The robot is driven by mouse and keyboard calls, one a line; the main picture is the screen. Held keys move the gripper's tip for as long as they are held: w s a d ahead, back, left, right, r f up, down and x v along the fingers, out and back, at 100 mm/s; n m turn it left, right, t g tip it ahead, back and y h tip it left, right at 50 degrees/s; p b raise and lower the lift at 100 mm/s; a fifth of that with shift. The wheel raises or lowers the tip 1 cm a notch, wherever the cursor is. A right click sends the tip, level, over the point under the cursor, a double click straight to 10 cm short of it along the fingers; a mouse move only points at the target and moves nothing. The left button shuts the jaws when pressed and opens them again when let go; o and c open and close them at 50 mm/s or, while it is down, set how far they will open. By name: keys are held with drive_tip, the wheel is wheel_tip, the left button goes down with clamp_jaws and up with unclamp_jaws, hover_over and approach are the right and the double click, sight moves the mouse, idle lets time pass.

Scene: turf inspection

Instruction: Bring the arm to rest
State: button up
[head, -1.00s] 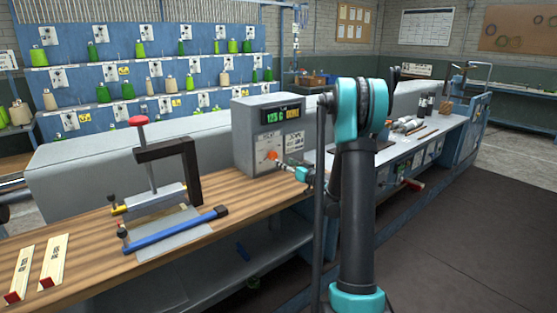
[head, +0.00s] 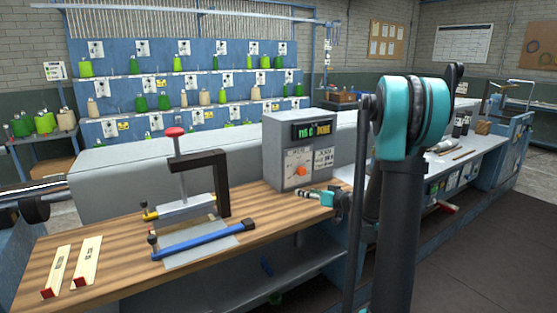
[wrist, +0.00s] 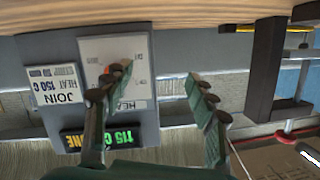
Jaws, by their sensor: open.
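My arm stands upright at the right of the head view, with a teal joint at its top. My gripper (head: 308,194) points left, in front of the lower part of a grey control box (head: 309,140). In the wrist view, my gripper (wrist: 158,76) has its two fingers spread apart, with nothing held between them. The control box (wrist: 140,55) appears upside down there, with an orange knob beyond the left finger and a lit display. I cannot tell the exact gap between the fingertips and the box.
A wooden bench (head: 115,235) holds a press with a red knob (head: 175,132), a blue-handled tool (head: 203,239) and two pale strips (head: 87,262). Racks of yarn cones (head: 180,85) stand behind. Dark floor (head: 480,260) lies open at the right.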

drive_tip(key=s+a+f+m+g+h, duration=0.1)
drive_tip(key=s+a+f+g+h, duration=0.15)
drive_tip(key=s, duration=0.65)
drive_tip(key=s+a+f+g+h, duration=0.1)
drive_tip(key=s+f+g, duration=0.2)
drive_tip(key=s, duration=0.5)
drive_tip(key=s+d+f+m+g+h, duration=0.1)
drive_tip(key=s+d+f+h, duration=0.1)
drive_tip(key=s, duration=0.7)
drive_tip(key=s+d+f+m+g+h, duration=0.1)
drive_tip(key=s+d+f+m+h, duration=0.1)
drive_tip(key=s, duration=0.6)
drive_tip(key=d+f+h, duration=0.1)
drive_tip(key=d+f, duration=0.1)
drive_tip(key=d, duration=0.1)
drive_tip(key=shift+s+d+f, duration=0.25)
drive_tip(key=shift+s+f, duration=0.05)
drive_tip(key=shift+s, duration=0.05)
drive_tip(key=shift+g+h, duration=0.25)
